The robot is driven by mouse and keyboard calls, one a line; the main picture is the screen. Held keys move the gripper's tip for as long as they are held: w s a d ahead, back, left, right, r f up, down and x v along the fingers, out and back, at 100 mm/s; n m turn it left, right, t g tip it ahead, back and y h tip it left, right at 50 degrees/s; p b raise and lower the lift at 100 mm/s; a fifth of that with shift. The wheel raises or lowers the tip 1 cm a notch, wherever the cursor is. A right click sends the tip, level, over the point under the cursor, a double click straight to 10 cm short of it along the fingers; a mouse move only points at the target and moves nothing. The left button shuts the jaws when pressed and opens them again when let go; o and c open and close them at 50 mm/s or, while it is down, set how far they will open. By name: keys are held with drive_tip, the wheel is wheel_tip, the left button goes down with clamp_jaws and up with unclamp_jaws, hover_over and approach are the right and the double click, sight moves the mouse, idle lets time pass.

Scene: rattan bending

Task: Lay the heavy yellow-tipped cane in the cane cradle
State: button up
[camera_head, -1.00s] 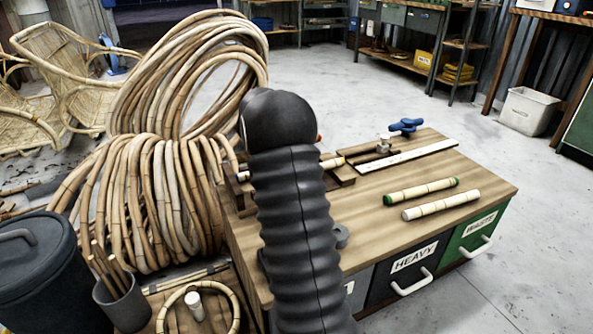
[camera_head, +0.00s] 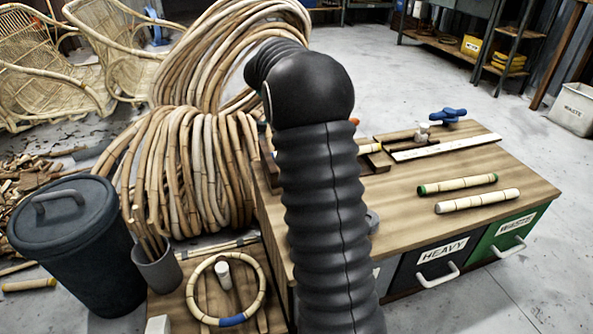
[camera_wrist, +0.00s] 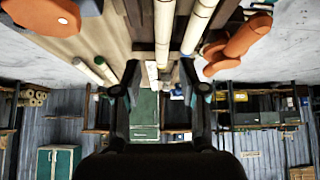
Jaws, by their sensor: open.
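The yellow-tipped cane (camera_head: 370,149) shows only its end, just right of my arm in the head view; my arm hides the rest. It lies at a dark wooden holder (camera_head: 379,162) on the bench, which looks like the cradle; I cannot tell whether it is seated. My gripper (camera_wrist: 159,75) is hidden in the head view. In the wrist view its two fingers are apart and nothing is held.
A green-tipped cane (camera_head: 457,184) and a pale cane (camera_head: 477,201) lie on the bench's right part (camera_head: 410,230). A white strip (camera_head: 445,147) and blue-handled clamp (camera_head: 447,115) are behind. Rattan coils (camera_head: 195,170) stand left. HEAVY (camera_head: 443,258) and green (camera_head: 515,235) drawers face front.

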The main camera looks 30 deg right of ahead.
drive_tip(key=s+a+r+n+t+y, duration=0.2)
drive_tip(key=s+a+r+n, duration=0.25)
drive_tip(key=s+a, duration=0.3)
drive_tip(key=s+a+r+n+t+y, duration=0.1)
drive_tip(key=s+a+r+n+t, duration=0.15)
drive_tip(key=s+a+n, duration=0.4)
drive_tip(key=s+a+f+n+t+y, duration=0.2)
drive_tip(key=s+a+n, duration=0.7)
drive_tip(key=s+a, duration=0.5)
drive_tip(key=s+f+y, duration=0.1)
drive_tip(key=s+y, duration=0.1)
drive_tip(key=s, duration=0.1)
drive_tip(key=shift+s+a+f, duration=0.15)
drive_tip(key=shift+a+f, duration=0.05)
drive_tip(key=shift+a, duration=0.15)
